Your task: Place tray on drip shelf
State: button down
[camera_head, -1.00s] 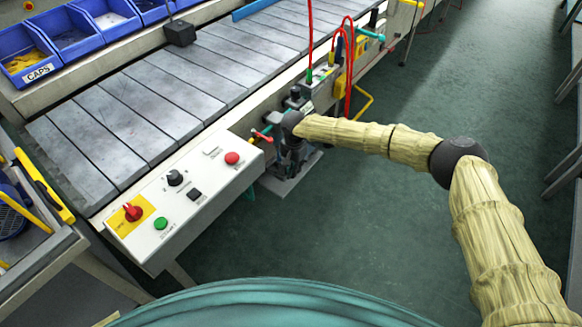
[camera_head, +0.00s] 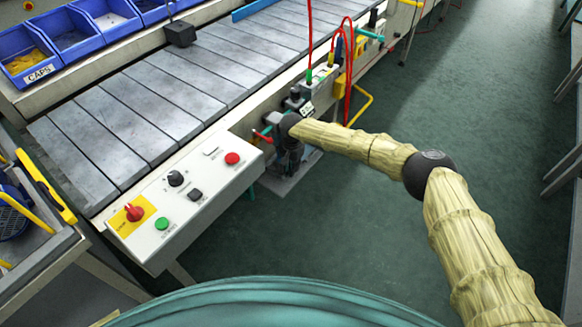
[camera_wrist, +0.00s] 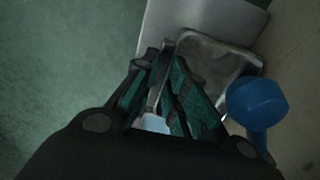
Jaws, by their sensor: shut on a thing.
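The tray (camera_wrist: 225,60) is a shallow grey piece with a raised rim in the wrist view. My gripper (camera_wrist: 168,52) has its green-padded fingers closed on the tray's near edge. The drip shelf (camera_wrist: 190,20) shows as a flat, lighter grey plate beyond and under the tray. The tray overlaps the shelf in this view; I cannot tell whether it touches it. In the head view the shelf (camera_head: 280,187) sits low beside the conveyor, and my gripper (camera_head: 287,163) is over it, dark and partly hidden by my wrist.
A blue rounded knob (camera_wrist: 255,103) is close to the right of my fingers. A control box (camera_head: 190,200) stands left of my gripper. Red hoses (camera_head: 350,60) and a yellow bracket (camera_head: 362,103) are beyond it. The green floor (camera_head: 320,230) to the right is clear.

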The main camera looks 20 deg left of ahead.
jog(key=shift+f+b, duration=0.55)
jog(key=shift+b, duration=0.25)
jog(key=c, duration=1.4)
grip_release()
jog(key=shift+s+d+f, duration=0.1)
jog(key=shift+s+f, duration=0.05)
jog(key=shift+c, duration=0.2)
jog(key=shift+r+p, duration=0.7)
jog(key=shift+p, duration=0.35)
notch_tip(320, 180, up, 12)
jog(key=b, duration=0.1)
jog(key=shift+b, duration=0.3)
